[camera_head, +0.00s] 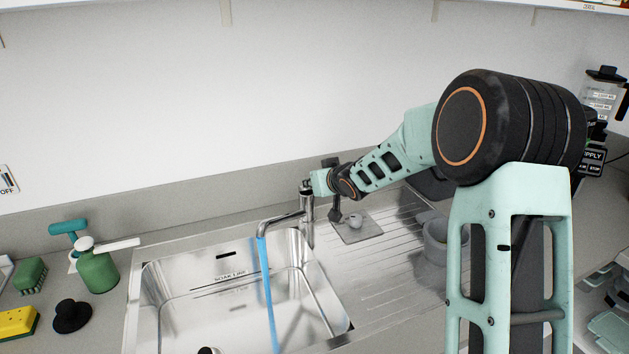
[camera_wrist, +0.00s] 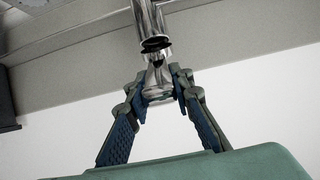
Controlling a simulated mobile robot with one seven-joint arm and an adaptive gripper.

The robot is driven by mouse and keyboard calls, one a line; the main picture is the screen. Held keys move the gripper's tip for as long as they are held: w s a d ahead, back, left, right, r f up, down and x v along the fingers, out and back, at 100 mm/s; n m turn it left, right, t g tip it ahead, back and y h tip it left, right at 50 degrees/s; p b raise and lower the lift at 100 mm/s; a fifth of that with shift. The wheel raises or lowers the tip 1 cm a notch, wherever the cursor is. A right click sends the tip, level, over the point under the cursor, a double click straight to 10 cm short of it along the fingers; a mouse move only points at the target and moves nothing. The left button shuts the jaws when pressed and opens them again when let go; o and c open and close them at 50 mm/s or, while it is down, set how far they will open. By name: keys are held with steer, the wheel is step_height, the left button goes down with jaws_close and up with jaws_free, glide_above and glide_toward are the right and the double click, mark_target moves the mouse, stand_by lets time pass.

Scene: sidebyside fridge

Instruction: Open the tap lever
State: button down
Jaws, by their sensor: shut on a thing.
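The chrome tap (camera_head: 307,222) stands at the back right of the sink, its spout reaching left over the basin. A blue stream of water (camera_head: 266,295) falls from the spout into the sink. My gripper (camera_head: 309,187) is at the top of the tap, and in the head view its fingers are hard to make out. In the wrist view my gripper (camera_wrist: 160,86) has a finger on each side of the chrome tap lever (camera_wrist: 157,80) and is shut on it. The tap body (camera_wrist: 149,25) shows beyond the lever.
The steel sink (camera_head: 140,315) lies below the tap. A green spray bottle (camera_head: 97,270), a green brush (camera_head: 31,275), a black stopper (camera_head: 71,316) and a yellow sponge (camera_head: 17,322) are at left.

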steer(key=c, duration=1.7)
jaws_free()
steer(key=shift+o, duration=0.2)
steer(key=shift+s, duration=0.1)
steer(key=v, duration=1.2)
